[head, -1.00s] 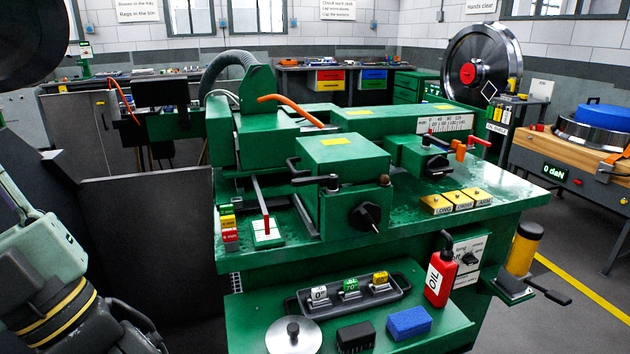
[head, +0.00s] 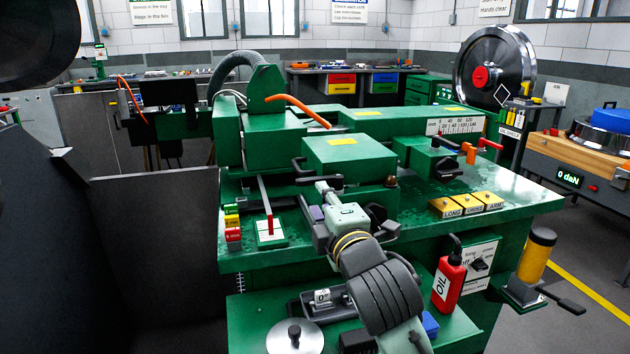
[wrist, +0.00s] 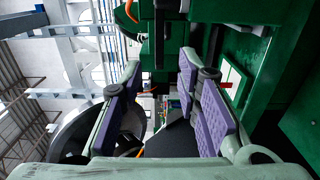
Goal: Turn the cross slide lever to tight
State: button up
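The green cross slide block (head: 348,155) with a yellow label stands in the middle of the machine in the head view. A black lever (head: 300,166) shows at its left side; part of the black handle there is behind my gripper. My gripper (head: 320,203) is in front of the block's left front corner. In the wrist view my gripper (wrist: 160,78) is open, its purple pads wide apart with nothing between them. The black knob on the block's front is mostly hidden by my arm. I cannot read any tight mark.
A red-tipped lever (head: 268,212) stands over a white plate left of my gripper. Yellow blocks (head: 468,204) lie on the right of the machine bed. A red oil bottle (head: 448,280), grey tray and round lid (head: 294,338) sit on the lower shelf.

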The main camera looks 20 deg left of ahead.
aim_at(311, 183)
jog(key=p+x, duration=0.2)
jog(key=x, duration=0.7)
jog(key=shift+w+a+p, duration=0.2)
jog(key=shift+p, duration=0.1)
grip_shut()
dwell(0.4)
